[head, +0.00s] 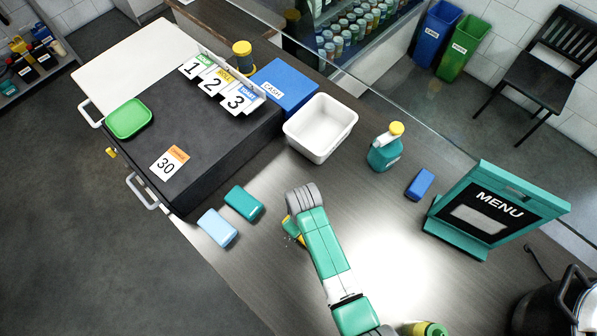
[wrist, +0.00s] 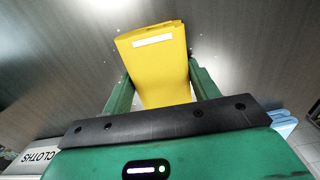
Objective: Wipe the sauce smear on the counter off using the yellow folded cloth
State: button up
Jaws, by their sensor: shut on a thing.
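The yellow folded cloth (wrist: 160,65) with a white label stripe sits between the two green fingers of my gripper (wrist: 163,84) in the wrist view. My gripper is shut on it, and its far end sticks out past the fingertips over the dark counter (wrist: 60,70). Whether the cloth touches the counter is hard to tell. In the head view my arm hides most of the gripper; a little yellow shows at its left side (head: 291,227). I cannot make out the sauce smear in either view; only tiny pale specks show near the cloth.
A teal block (head: 243,203) and a light blue block (head: 217,228) lie left of my arm. Bare counter lies between tub and arm.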

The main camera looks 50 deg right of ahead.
jog(key=shift+s+d+f+b, duration=0.15)
jog(key=shift+d+b, duration=0.45)
jog(key=shift+d, duration=0.6)
jog(key=shift+s+d+f+b, duration=0.15)
jog(key=shift+d+b, duration=0.45)
jog(key=shift+d, duration=0.55)
jog(key=shift+s+d+b, duration=0.1)
jog(key=shift+d+b, duration=0.2)
jog(key=shift+b, duration=0.05)
jog(key=shift+a+r+p, duration=0.2)
jog(key=shift+a+p, duration=0.15)
jog(key=shift+a, duration=0.1)
jog(key=shift+a+r+p, duration=0.2)
jog(key=shift+a+p, duration=0.15)
jog(key=shift+a, duration=0.1)
jog(key=shift+w+a+p, duration=0.15)
jog(key=shift+a+p, duration=0.35)
jog(key=shift+a, duration=0.5)
jog(key=shift+w+a+p, duration=0.2)
jog(key=shift+a+p, duration=0.25)
jog(key=shift+a, duration=0.5)
jog(key=shift+w+a+p, duration=0.15)
jog(key=shift+a+p, duration=0.35)
jog(key=shift+a, duration=0.5)
notch_tip(320, 180, up, 8)
jog(key=p, duration=0.7)
